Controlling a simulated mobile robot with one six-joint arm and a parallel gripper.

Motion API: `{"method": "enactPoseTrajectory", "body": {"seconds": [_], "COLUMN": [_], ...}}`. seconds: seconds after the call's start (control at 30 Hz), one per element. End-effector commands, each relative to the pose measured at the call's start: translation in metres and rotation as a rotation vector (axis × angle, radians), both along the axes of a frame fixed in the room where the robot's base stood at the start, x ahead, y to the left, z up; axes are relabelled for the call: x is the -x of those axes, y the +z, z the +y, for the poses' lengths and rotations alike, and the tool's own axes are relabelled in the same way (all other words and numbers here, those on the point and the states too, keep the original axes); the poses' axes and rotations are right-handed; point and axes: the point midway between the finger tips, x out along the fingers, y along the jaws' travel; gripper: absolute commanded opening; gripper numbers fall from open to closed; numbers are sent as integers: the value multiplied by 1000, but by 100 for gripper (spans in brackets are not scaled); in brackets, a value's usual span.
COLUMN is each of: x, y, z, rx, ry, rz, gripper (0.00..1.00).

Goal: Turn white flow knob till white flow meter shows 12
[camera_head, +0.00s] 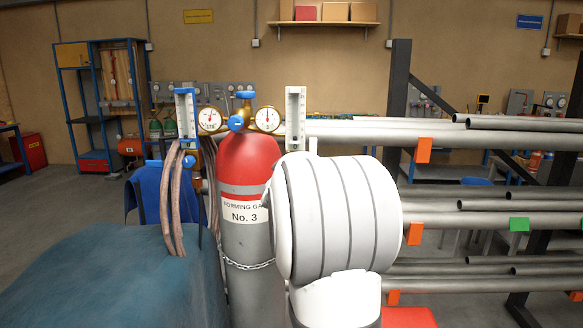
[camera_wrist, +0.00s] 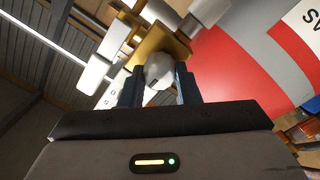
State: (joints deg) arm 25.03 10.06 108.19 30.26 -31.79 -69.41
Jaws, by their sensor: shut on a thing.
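The white flow meter (camera_head: 295,112) is an upright white-framed tube at the right of the regulator in the head view; its reading is too small to make out. In the wrist view the white flow knob (camera_wrist: 158,70) sits below a brass block (camera_wrist: 158,42). My gripper (camera_wrist: 159,78) is shut on this knob, with one dark finger on each side. The knob has a small dark mark on its face. In the head view my white arm hides my gripper and the knob. The blue flow meter (camera_head: 186,114) stands left of the regulator.
The red-topped grey cylinder (camera_head: 240,203) stands close beside my arm, with two round gauges (camera_head: 209,119) (camera_head: 267,119) above it. Hoses (camera_head: 171,205) hang at the left over a teal-covered thing (camera_head: 110,280). A rack of metal pipes (camera_head: 480,205) fills the right.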

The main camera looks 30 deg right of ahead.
Motion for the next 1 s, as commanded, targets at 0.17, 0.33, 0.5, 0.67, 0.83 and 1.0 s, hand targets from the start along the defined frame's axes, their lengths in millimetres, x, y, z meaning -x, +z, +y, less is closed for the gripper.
{"method": "enactPoseTrajectory", "body": {"seconds": [0.17, 0.33, 0.5, 0.67, 0.83, 1.0], "x": [0, 0, 1, 1, 2, 2], "y": [-2, -2, -2, -2, -1, -2], "z": [0, -1, -1, -2, -2, -3], "rx": [-68, -173, -300, -420, -549, -677], "ry": [-1, -1, -1, -1, -1, -1], "rz": [-53, -135, -233, -327, -426, -524], "gripper": [7, 7, 7, 7, 7, 7]}}
